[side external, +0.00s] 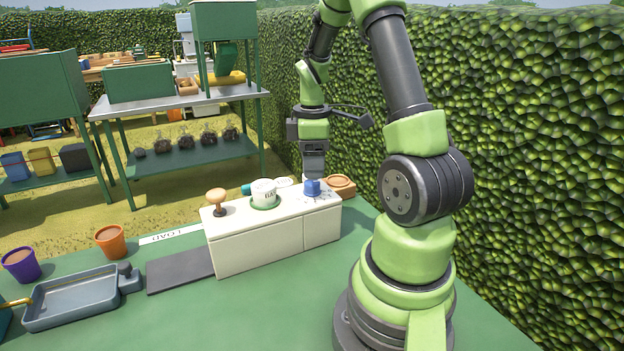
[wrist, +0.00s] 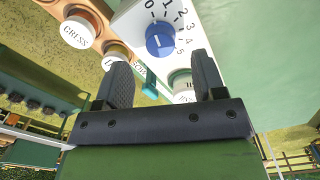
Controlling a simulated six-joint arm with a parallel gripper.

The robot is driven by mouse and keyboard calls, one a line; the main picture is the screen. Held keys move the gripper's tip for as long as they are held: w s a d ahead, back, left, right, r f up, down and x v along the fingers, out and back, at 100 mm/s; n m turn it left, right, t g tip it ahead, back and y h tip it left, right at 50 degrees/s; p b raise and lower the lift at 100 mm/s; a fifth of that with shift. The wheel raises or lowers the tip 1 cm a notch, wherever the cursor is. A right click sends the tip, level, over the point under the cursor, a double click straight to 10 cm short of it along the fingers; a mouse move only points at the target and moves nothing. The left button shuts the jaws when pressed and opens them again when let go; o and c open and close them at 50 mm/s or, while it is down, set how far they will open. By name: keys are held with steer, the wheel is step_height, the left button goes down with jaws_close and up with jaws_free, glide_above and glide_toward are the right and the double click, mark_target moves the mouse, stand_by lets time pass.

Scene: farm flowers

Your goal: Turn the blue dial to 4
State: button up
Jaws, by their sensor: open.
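The blue dial (side external: 313,187) sits on top of the white box (side external: 262,247), near its right end. In the wrist view the blue dial (wrist: 160,40) is round, with the numbers 0 to 5 printed around it on a white face. A small pale mark shows on the dial, but I cannot tell for sure which number it points to.
A white labelled pot (side external: 264,188) and a wooden knob (side external: 217,196) stand left of the dial on the box. A wooden-topped round item (side external: 340,181) is close behind right. A grey tray (side external: 75,300) and an orange pot (side external: 110,243) stand left. The green table front is clear.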

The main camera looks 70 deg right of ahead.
mark_target(312, 182)
steer(key=shift+f, duration=2.2)
steer(key=c, duration=0.9)
